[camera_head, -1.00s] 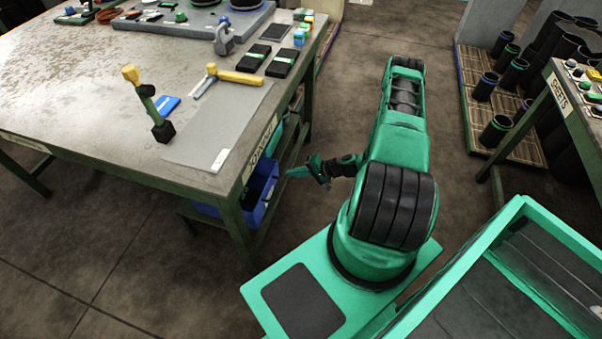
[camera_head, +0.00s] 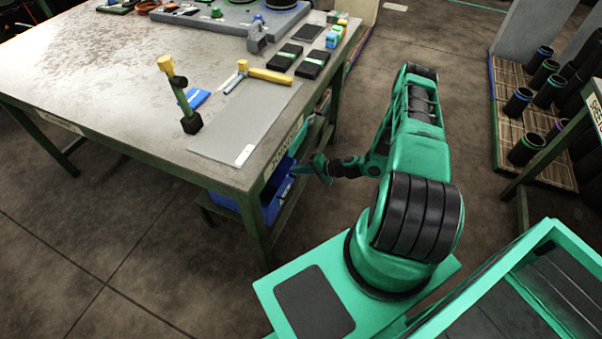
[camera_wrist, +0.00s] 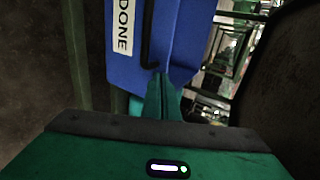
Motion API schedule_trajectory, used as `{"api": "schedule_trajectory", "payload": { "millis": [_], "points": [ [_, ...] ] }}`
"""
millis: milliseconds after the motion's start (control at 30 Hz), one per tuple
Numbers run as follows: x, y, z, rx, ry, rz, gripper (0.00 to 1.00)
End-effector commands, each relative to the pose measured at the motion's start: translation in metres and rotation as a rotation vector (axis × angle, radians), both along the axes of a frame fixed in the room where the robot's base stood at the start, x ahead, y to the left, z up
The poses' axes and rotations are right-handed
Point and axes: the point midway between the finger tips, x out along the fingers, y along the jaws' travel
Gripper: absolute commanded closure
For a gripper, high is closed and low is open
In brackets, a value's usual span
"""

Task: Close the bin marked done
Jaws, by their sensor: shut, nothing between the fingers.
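The blue bin (camera_head: 272,203) sits on the lower shelf under the near right corner of the table, partly hidden by the table leg. In the wrist view, the blue bin (camera_wrist: 185,35) carries a white label reading DONE (camera_wrist: 124,28) and a dark hooked handle (camera_wrist: 149,45). My gripper (camera_head: 297,168) is shut and empty, at the bin's right side in the head view. In the wrist view its fingers (camera_wrist: 162,92) are right by the lower end of the handle; I cannot tell whether they touch it.
The table (camera_head: 110,90) stands over the bin, with a hammer (camera_head: 265,74), a grey sheet (camera_head: 240,125) and a yellow-topped tool (camera_head: 182,95) on top. A table leg (camera_head: 255,225) is close to the bin. Black sleeves (camera_head: 525,148) stand on a rack at right. Floor lies open between.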

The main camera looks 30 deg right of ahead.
Motion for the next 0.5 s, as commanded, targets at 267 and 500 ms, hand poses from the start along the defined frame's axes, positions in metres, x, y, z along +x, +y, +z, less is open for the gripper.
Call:
{"api": "schedule_trajectory", "payload": {
  "millis": [267,500],
  "points": [
    [0.042,0.031,0.000,0.000,-0.002,0.002,1.00],
    [0.047,0.034,0.001,0.001,-0.004,0.000,1.00]
  ]
}}
